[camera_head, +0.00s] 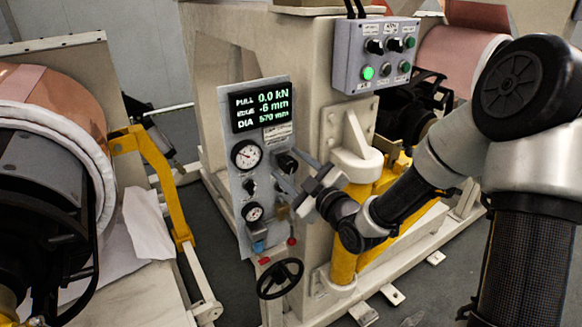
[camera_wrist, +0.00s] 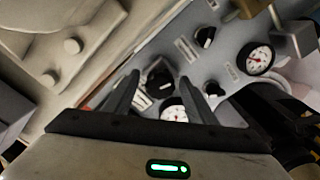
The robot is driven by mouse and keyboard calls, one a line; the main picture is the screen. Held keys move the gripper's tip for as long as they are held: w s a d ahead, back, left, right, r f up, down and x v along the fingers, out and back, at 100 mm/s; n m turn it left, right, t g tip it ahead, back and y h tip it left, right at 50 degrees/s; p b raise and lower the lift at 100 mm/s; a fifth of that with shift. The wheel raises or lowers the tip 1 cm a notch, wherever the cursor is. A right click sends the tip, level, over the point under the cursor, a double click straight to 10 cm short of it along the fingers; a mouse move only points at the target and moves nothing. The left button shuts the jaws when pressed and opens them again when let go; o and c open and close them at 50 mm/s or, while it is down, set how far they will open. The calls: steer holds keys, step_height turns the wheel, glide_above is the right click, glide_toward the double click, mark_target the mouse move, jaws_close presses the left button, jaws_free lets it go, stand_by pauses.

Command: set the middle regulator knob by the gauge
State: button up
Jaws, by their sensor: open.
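The grey regulator panel (camera_head: 236,215) stands left of my arm. In the wrist view, a row of controls has a black knob (camera_wrist: 160,77), another black knob (camera_wrist: 205,36) and a brass-coloured fitting (camera_wrist: 245,8). The second knob sits between the other two. My gripper (camera_wrist: 160,76) is open, with its fingers either side of the first knob in the picture; contact cannot be told. One white gauge (camera_wrist: 258,58) is clear; another gauge (camera_wrist: 172,113) is partly hidden by my gripper. In the head view my gripper (camera_head: 296,171) covers the panel's right side.
A lit display (camera_head: 262,104) tops the panel. A smaller black knob (camera_head: 249,187) sits between the gauges. A black handwheel (camera_head: 280,279) is below. A grey button box (camera_head: 375,55) is above right, and a yellow post (camera_head: 345,240) stands close to my arm.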

steer(key=c, duration=1)
steer(key=shift+c, duration=0.2)
steer(key=shift+m, duration=0.3)
